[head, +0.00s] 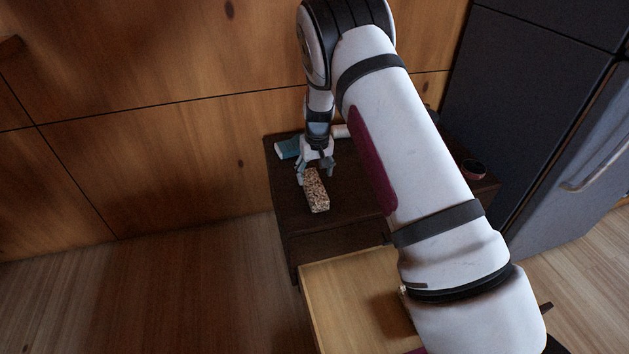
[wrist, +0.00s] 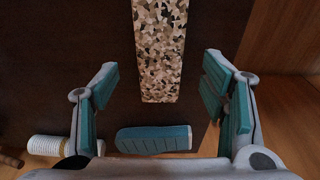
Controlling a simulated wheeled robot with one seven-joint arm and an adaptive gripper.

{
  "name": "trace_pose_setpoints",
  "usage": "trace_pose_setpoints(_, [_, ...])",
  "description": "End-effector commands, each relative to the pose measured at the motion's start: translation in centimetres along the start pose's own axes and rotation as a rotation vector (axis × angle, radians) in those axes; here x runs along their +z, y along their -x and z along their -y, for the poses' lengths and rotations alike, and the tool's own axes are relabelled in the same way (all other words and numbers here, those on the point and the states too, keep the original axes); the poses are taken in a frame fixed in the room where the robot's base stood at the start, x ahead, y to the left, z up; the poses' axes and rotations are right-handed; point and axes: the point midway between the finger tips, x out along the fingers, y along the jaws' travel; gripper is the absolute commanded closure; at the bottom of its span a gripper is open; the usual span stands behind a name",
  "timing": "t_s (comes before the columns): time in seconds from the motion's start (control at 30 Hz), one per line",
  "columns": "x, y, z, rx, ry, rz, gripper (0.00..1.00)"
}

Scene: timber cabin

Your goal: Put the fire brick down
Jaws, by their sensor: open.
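The fire brick (head: 316,190) is a speckled tan, brown and black block on the dark wooden top of a cabinet (head: 352,188). In the wrist view the brick (wrist: 160,50) runs from the top edge down to between the fingers. My gripper (head: 314,172) is at the brick's far end, fingers pointing down. In the wrist view my gripper (wrist: 163,100) is open, with clear gaps between its teal finger pads and both sides of the brick. The brick appears to rest on the top; its underside is hidden.
A teal item (head: 287,147) lies behind my gripper, also in the wrist view (wrist: 153,139). A white ribbed item (wrist: 58,146) is near it. A small dark round container (head: 473,169) stands at right. An open drawer (head: 340,293) juts out in front. A grey fridge (head: 540,100) stands right.

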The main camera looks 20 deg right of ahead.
Motion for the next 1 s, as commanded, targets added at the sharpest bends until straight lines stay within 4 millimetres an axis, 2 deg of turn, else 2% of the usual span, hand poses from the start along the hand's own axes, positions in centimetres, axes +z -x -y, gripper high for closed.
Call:
trace_pose_setpoints(0.03, [0.0,1.2,0.0,0.000,0.001,-0.001,0.34])
trace_pose_setpoints(0.2, [0.0,3.7,0.0,0.000,0.000,-0.001,0.34])
trace_pose_setpoints(0.33, [0.0,4.7,0.0,0.000,0.000,0.001,0.34])
trace_pose_setpoints(0.57, [0.1,5.1,0.0,0.000,0.000,0.002,0.34])
trace_pose_setpoints(0.67, [0.2,6.3,0.0,-0.006,-0.003,0.000,0.34])
trace_pose_setpoints(0.77, [1.0,9.5,0.2,-0.022,-0.013,0.001,0.34])
trace_pose_setpoints(0.87, [2.7,14.1,0.4,-0.046,-0.023,0.006,0.34])
trace_pose_setpoints(1.0, [6.2,20.6,0.7,-0.077,-0.033,0.018,0.34])
